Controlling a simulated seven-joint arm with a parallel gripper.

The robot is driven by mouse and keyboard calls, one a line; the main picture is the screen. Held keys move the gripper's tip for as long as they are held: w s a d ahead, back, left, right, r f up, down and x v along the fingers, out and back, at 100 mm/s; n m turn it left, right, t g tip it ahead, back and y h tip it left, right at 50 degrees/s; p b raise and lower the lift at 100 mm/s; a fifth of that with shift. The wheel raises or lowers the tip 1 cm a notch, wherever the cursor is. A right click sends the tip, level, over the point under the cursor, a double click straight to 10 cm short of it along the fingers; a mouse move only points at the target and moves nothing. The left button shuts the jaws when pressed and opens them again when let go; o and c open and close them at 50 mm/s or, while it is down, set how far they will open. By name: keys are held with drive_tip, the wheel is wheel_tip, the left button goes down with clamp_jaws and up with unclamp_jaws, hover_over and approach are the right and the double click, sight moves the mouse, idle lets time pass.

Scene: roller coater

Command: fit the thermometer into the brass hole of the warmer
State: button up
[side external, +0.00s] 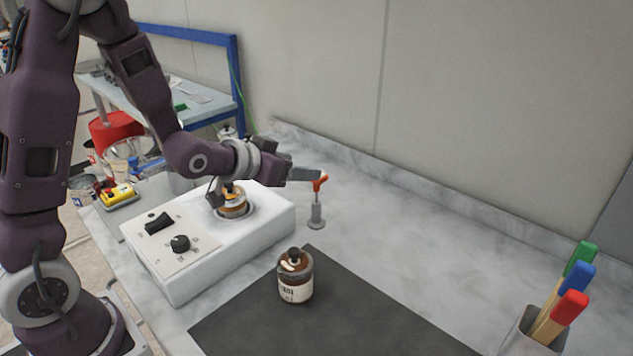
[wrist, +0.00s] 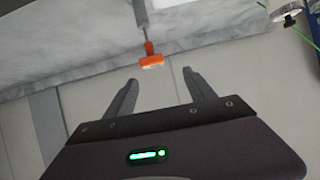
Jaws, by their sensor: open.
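The thermometer (side external: 320,184) has an orange T-shaped top and stands upright in a small grey holder (side external: 316,216) on the marble bench. In the wrist view its orange top (wrist: 151,61) lies just ahead of the fingertips, with the thin stem running to the grey holder. My gripper (side external: 318,176) is level with the orange top in the side view. In the wrist view my gripper (wrist: 158,80) has its two fingers spread, with nothing between them. The white warmer (side external: 240,246) stands left of the holder, with a jar in its round well. I cannot make out its brass hole.
A brown jar (side external: 295,278) stands on a dark mat (side external: 340,318) in front of the warmer. A cup (side external: 528,338) of colour-tipped brushes stands at the front right. The wall runs behind the bench. The bench right of the holder is clear.

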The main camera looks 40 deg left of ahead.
sight(325, 178)
drive_tip(key=w+f+t, duration=0.1)
drive_tip(key=w+f, duration=0.5)
drive_tip(key=w, duration=0.2)
drive_tip(key=shift+w+d+f+t+h, duration=0.15)
drive_tip(key=shift+d+f+t+h, duration=0.15)
drive_tip(key=shift+d, duration=0.05)
clamp_jaws()
drive_tip(key=shift+r, duration=0.1)
wheel_tip(325, 178, up, 10)
drive_tip(key=s+a+r, duration=0.1)
drive_tip(key=s+a, duration=0.5)
drive_tip(key=a, duration=0.3)
drive_tip(key=s+a+r, duration=0.1)
drive_tip(key=s+a, duration=0.6)
drive_tip(key=a, duration=0.3)
drive_tip(key=shift+a, duration=0.25)
